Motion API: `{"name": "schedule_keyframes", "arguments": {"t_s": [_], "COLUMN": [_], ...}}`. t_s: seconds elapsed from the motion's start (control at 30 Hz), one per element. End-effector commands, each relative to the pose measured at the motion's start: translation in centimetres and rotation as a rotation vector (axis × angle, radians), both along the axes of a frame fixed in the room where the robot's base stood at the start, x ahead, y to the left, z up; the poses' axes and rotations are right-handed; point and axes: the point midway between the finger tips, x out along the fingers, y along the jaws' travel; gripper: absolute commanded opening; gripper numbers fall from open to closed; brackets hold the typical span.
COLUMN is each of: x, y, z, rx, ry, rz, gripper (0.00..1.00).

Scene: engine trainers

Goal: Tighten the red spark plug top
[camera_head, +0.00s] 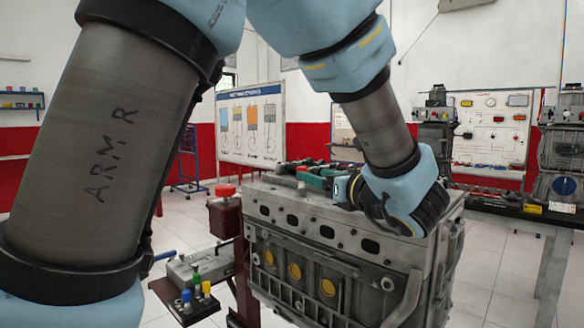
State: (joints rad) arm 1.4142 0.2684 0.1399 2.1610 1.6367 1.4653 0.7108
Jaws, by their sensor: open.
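The grey engine block (330,250) stands in the centre. On its top, a small red piece (311,180) sits beside green parts (326,172), just left of my gripper; it looks like the red spark plug top, but it is too small to be sure. My gripper (342,188) is low over the engine top, pointing left, with its jaws open. Its wrist hides the right part of the engine top. I cannot tell whether the fingers touch the red piece.
A side tray (180,312) at the lower left holds blue, green and yellow-topped pieces (196,284). A dark red container (224,216) with a red cap stands left of the engine. A bench (520,214) with other engines stands at right. Tiled floor is clear between.

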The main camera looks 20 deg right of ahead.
Motion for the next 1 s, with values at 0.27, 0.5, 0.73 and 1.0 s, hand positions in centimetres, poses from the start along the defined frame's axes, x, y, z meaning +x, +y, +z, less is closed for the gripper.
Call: {"name": "schedule_keyframes", "arguments": {"t_s": [0.27, 0.5, 0.73, 1.0], "x": [5.2, 8.4, 9.3, 9.3], "y": [1.1, 1.6, 1.8, 1.7], "z": [0.2, 0.1, 0.0, 0.0], "rx": [0.002, 0.001, 0.001, 0.000], "ry": [-0.001, 0.000, 0.000, 0.000], "rz": [0.006, 0.003, 0.003, 0.002], "gripper": [0.60, 0.60, 0.60, 0.53]}}
